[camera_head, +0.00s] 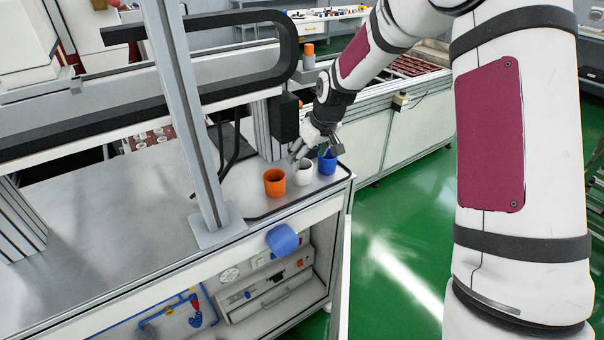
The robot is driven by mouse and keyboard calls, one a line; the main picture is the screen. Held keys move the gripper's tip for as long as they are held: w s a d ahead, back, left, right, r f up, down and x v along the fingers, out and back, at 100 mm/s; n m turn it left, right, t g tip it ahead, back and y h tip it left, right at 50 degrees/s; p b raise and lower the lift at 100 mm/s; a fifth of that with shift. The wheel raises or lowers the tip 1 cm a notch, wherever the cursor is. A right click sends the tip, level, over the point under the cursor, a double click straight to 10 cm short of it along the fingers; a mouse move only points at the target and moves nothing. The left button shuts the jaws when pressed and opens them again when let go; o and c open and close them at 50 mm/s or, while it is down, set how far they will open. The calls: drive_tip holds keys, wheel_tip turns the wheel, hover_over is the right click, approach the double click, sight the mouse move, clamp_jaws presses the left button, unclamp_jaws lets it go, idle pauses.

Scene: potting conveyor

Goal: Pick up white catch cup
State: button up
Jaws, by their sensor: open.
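The white catch cup (303,175) stands upright near the right end of the grey worktop (100,220), between an orange cup and a blue cup. My gripper (300,158) is at the end of my arm, which reaches in from the upper right. Its open fingers are just above the white cup's rim, partly hiding its top. At this size I cannot tell whether a finger touches the rim or reaches inside the cup.
The orange cup (275,182) stands close to the left and the blue cup (327,162) close to the right. A metal post (185,120) and a black cable carrier (200,25) rise left of the cups. The worktop's right edge is close by. Bare worktop lies to the left.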

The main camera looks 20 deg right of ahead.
sight(302, 172)
drive_tip(key=shift+a+x, duration=0.15)
drive_tip(key=shift+x, duration=1.45)
drive_tip(key=shift+a+x, duration=0.15)
drive_tip(key=shift+x, duration=1.45)
drive_tip(key=shift+s, duration=0.2)
drive_tip(key=c, duration=1.2)
